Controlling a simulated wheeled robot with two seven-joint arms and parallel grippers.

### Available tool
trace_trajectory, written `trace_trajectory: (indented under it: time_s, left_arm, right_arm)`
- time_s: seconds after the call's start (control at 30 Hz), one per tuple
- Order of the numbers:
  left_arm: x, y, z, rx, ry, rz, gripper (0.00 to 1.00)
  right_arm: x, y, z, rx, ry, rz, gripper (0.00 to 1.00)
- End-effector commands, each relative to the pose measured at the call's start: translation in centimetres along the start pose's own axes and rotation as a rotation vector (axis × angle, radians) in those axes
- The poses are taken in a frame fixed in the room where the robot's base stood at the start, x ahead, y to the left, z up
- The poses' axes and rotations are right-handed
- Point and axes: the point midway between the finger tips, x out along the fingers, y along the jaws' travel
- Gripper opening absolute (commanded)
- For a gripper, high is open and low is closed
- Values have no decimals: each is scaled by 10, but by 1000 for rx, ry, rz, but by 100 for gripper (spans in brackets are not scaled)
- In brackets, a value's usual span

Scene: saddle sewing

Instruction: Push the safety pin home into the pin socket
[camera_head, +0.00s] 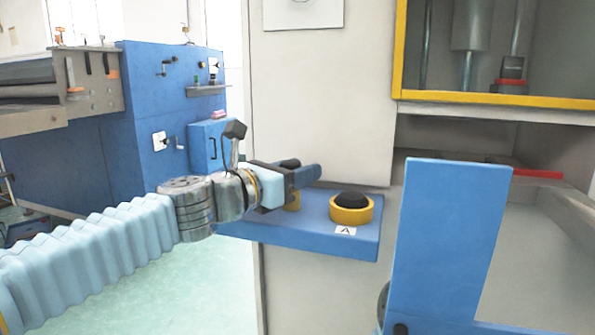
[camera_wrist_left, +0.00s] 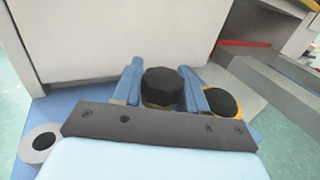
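The safety pin, a black knob (camera_head: 288,163) with a yellow part (camera_head: 293,200) below it, stands upright at the blue shelf. My left gripper (camera_head: 305,176) reaches in from the left, its blue fingers level along the pin. In the left wrist view, my left gripper (camera_wrist_left: 162,85) has one finger on each side of the black knob (camera_wrist_left: 162,86), close against it. The pin's lower end is hidden, and I cannot see a socket under it. A grey hollow ring (camera_wrist_left: 40,143) sits at the shelf's left in that view. My right gripper is not in view.
The blue shelf (camera_head: 310,237) also carries a black button in a yellow collar (camera_head: 351,210), just right of the pin, with a label "A" (camera_head: 345,230). A blue upright panel (camera_head: 450,240) stands to the right. The pale cabinet wall (camera_head: 320,90) rises behind the shelf.

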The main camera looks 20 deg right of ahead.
Motion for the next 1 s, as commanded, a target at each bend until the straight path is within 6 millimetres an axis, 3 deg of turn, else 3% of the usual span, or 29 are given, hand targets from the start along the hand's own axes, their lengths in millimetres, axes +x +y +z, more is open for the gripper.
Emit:
trace_trajectory:
  time_s: [0.03,0.2,0.57,1.0]
  left_arm:
    - [0,0,-1,0,2,-1,49]
    - [0,0,-1,0,2,-1,71]
    - [-6,0,-1,0,0,1,71]
    - [-105,1,0,1,0,3,71]
  right_arm:
    - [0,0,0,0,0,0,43]
    - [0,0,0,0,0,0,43]
    - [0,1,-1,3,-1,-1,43]
    - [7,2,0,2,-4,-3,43]
